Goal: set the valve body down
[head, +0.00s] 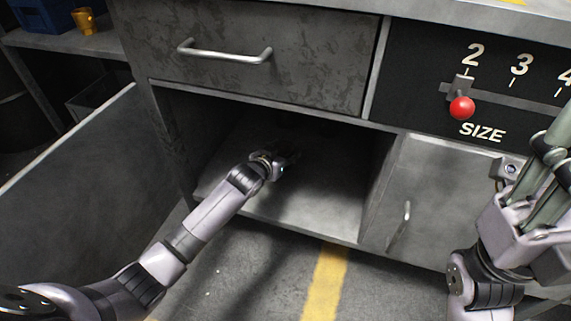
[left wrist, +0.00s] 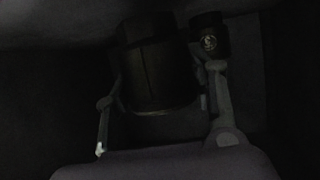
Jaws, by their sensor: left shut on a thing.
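My left gripper (head: 286,160) reaches into the open, dark cabinet compartment (head: 300,205). In the left wrist view the valve body (left wrist: 158,72) is a dark, rounded piece with a wider collar at its far end and a smaller round part at its right. The left gripper's fingers (left wrist: 160,88) are shut on it from both sides. The valve body is hard to make out in the head view, lost in shadow. Whether it touches the compartment floor cannot be told. My right gripper (head: 540,185) is at the right edge, outside the cabinet, partly cut off.
An open door (head: 70,165) stands at the left. A drawer (head: 250,50) is shut above the compartment. A closed door (head: 440,190) is at the right, under a SIZE slider with a red knob (head: 461,107). The compartment floor looks bare toward the front.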

